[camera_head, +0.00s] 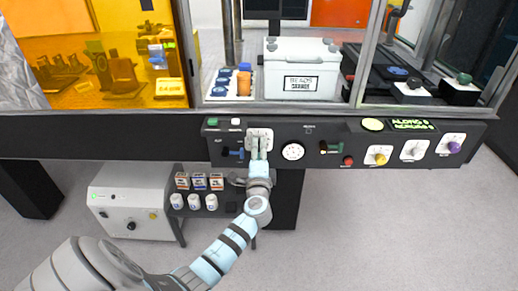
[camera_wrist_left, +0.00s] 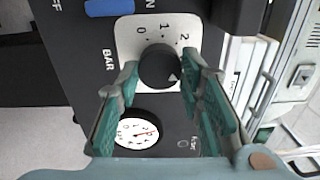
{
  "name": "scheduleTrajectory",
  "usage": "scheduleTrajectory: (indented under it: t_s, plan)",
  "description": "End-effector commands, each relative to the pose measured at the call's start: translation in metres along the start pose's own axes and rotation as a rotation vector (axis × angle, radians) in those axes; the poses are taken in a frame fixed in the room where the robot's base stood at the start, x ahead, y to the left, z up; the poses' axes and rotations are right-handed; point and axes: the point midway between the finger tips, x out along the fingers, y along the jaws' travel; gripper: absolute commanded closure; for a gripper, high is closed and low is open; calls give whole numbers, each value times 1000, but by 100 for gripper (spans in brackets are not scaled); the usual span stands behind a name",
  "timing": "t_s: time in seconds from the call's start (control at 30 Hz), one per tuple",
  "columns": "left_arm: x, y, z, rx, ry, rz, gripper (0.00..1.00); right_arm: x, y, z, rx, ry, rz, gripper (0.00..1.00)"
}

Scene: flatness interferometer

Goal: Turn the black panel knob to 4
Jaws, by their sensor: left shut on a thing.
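The black panel knob (camera_wrist_left: 159,67) sits on a white dial plate (camera_wrist_left: 127,38) in the left wrist view. The figures 0, 1 and 2 show on the plate; the figures past 2 are hidden behind a finger. The knob's white pointer mark faces the lower right of that view, past the 2. My left gripper (camera_wrist_left: 161,84) has its green fingers shut on the knob, one on each side. In the head view my left gripper (camera_head: 259,146) reaches up to the white plate (camera_head: 260,133) and covers the knob. My right gripper is not in view.
A round white gauge (camera_head: 293,151) is right next to the knob. A blue switch (camera_head: 233,153) is on its left. A green-handled lever (camera_head: 331,147), a red button (camera_head: 348,161) and yellow, white and purple knobs lie further right on the panel.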

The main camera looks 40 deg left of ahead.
Motion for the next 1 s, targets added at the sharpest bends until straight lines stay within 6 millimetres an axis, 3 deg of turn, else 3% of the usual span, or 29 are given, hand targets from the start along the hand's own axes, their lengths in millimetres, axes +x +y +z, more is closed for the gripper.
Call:
scheduleTrajectory:
  t_s: [0.4,0.9,0.93,1.0]
  plan:
    - [0,1,0,186,5,1,94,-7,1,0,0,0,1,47]
    - [0,1,0,207,5,1,94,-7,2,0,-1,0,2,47]
    - [0,1,0,206,5,1,65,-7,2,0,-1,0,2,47]
    - [0,1,0,206,5,0,53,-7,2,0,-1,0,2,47]
